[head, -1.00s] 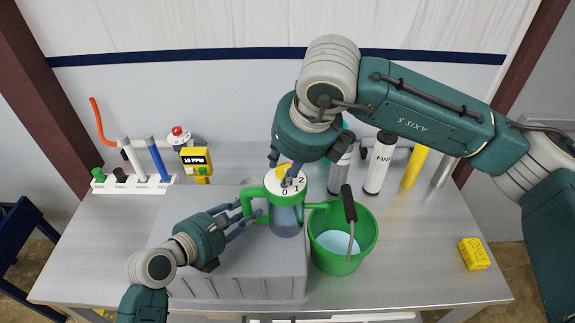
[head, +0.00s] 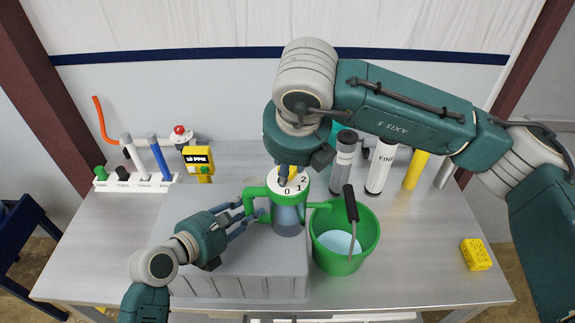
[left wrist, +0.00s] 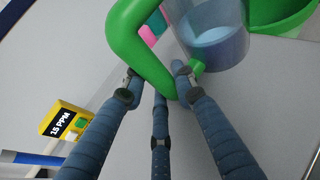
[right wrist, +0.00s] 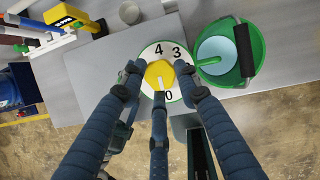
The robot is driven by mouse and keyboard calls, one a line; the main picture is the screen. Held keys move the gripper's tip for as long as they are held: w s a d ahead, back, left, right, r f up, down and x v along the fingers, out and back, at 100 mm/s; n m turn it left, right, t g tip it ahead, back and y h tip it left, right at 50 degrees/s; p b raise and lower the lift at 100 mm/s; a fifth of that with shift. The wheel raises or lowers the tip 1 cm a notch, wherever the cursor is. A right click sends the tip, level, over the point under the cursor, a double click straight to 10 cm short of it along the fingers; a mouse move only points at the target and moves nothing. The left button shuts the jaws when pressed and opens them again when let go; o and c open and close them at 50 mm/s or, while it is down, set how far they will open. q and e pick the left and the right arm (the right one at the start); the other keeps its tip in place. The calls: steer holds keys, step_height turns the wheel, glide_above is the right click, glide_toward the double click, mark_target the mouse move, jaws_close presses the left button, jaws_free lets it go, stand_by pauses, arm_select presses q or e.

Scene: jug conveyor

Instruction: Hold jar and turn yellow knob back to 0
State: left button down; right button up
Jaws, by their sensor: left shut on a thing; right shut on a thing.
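The jar (head: 288,217) has a clear body with bluish liquid, a green handle and spout, and a white numbered dial lid. It stands on a grey block. The yellow knob (right wrist: 154,72) sits at the dial's middle; its white mark points roughly toward the 0. My left gripper (head: 249,219) is shut on the jar's green handle (left wrist: 137,45), its fingers around the lower part in the left wrist view. My right gripper (right wrist: 160,78) comes from above, fingers shut around the yellow knob. In the head view my right gripper (head: 289,174) partly hides the knob.
A green bucket (head: 325,258) with pale liquid and a dark-gripped handle stands just right of the jar, under its spout. The grey block (head: 230,283) bears the jar. A yellow sponge (head: 475,254) lies right. A yellow 15 PPM meter (head: 198,160) and a marker rack (head: 110,186) stand left.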

arm_select(q)
steer(key=shift+s+a+f, duration=0.1)
steer(key=shift+f, duration=0.35)
arm_select(e)
steer(key=shift+w+d+r, duration=0.15)
steer(key=shift+r, duration=0.05)
steer(key=o, duration=1)
steer(key=shift+o, duration=0.7)
steer(key=shift+f, duration=0.1)
steer(key=shift+s+r, duration=0.25)
steer(key=shift+r, duration=0.05)
steer(key=v, duration=1.1)
steer(key=shift+s+r, duration=0.15)
steer(key=shift+s, duration=0.05)
steer(key=shift+d, duration=0.1)
